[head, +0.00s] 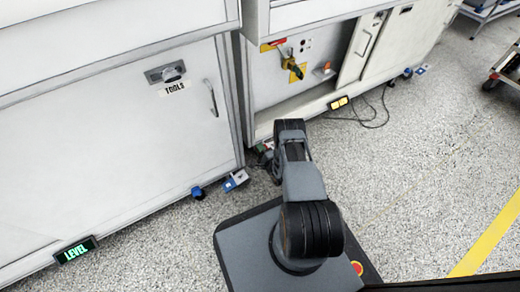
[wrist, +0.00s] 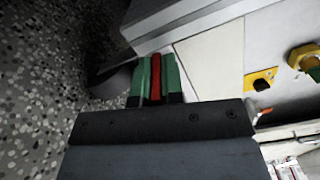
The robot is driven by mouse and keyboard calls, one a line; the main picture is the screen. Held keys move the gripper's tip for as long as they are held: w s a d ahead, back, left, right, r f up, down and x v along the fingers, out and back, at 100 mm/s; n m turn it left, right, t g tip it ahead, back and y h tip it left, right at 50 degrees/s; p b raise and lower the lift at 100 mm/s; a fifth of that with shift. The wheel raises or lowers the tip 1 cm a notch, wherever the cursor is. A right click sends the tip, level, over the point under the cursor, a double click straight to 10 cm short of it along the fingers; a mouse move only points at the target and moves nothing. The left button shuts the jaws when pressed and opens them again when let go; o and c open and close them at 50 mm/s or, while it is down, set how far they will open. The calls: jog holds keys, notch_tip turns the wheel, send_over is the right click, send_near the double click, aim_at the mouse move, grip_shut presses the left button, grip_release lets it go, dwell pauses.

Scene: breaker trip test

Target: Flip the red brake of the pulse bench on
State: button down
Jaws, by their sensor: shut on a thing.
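The red brake (wrist: 155,76) shows in the wrist view as a narrow red bar between the two green fingers of my gripper (wrist: 155,62). The fingers are shut on its sides, low beside the bench's bottom edge. A dark rounded shape, perhaps a caster, lies just past the fingertips. In the head view my gripper (head: 265,149) is down at the floor by the near corner of the right-hand bench (head: 285,92), mostly hidden behind my arm. The brake's tilt cannot be told.
The left cabinet (head: 110,140) is marked TOOLS, with blue caster pedals (head: 198,193) below it. A green LEVEL display (head: 76,250) sits at its foot. The right bench has a yellow rotary switch (head: 295,71). A black cable (head: 375,112) lies on the floor. Open floor stretches right.

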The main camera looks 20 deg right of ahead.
jog(key=shift+f, duration=0.1)
jog(key=n, duration=0.1)
jog(key=f+n, duration=0.1)
jog(key=n, duration=0.1)
jog(key=shift+a, duration=0.2)
jog(key=shift+f+n, duration=0.35)
jog(key=shift+n, duration=0.45)
jog(key=shift+f+n, duration=0.3)
jog(key=shift+n, duration=0.5)
jog(key=c, duration=1.2)
grip_release()
jog(key=shift+c, duration=0.2)
jog(key=shift+s+d, duration=0.1)
